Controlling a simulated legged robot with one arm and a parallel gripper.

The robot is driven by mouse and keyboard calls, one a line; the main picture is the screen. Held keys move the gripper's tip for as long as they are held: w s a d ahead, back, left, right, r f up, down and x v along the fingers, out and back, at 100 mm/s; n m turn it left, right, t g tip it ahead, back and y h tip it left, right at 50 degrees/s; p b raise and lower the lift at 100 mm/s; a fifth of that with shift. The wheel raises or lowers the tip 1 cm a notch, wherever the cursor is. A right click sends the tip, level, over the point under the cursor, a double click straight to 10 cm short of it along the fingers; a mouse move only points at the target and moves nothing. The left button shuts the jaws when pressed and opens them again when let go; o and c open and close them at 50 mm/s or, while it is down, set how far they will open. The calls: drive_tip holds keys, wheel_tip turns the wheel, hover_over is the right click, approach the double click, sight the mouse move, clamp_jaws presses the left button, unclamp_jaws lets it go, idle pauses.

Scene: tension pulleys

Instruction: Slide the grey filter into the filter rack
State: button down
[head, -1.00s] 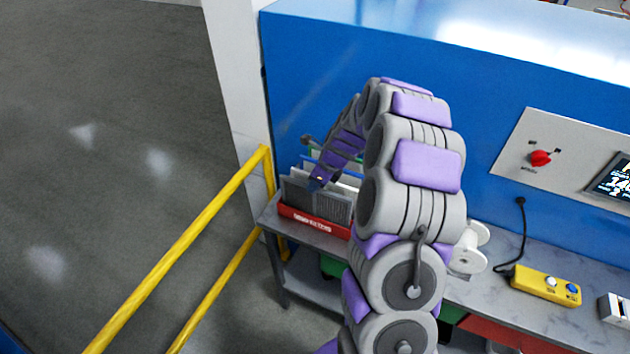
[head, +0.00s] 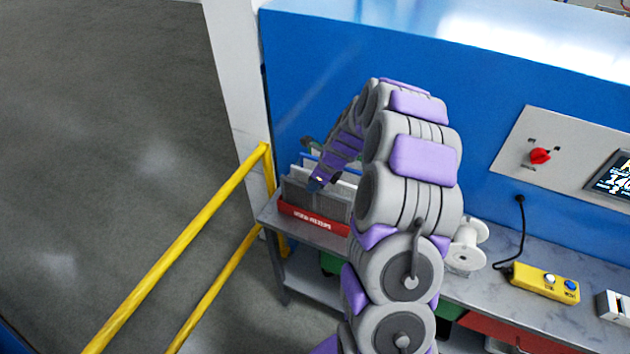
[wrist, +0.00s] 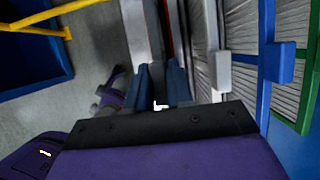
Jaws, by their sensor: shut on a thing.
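The grey filter (head: 300,193) stands roughly upright at the front of the red filter rack (head: 302,215), its lower edge hidden behind the rack's front wall. My gripper (head: 316,184) is at the filter's top edge and shut on it. In the wrist view my two blue fingertips (wrist: 158,90) are close together, and what lies between them is mostly hidden. Beside them, to the right, are a white-framed filter (wrist: 212,45), a blue-framed filter (wrist: 265,45) and a green-framed filter (wrist: 308,95). How deep the grey filter sits is hard to tell.
The rack stands at the left end of a grey bench, against a blue machine wall (head: 480,120). A yellow railing (head: 190,240) runs along the left. A white spool (head: 465,248) and a yellow button box (head: 545,284) lie to the right. My arm hides the bench's middle.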

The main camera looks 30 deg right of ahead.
drive_tip(key=shift+f, duration=0.7)
drive_tip(key=c, duration=0.9)
unclamp_jaws()
drive_tip(key=p+v, duration=0.1)
drive_tip(key=v, duration=1.6)
drive_tip(key=shift+d+r, duration=0.1)
drive_tip(key=shift+d, duration=0.05)
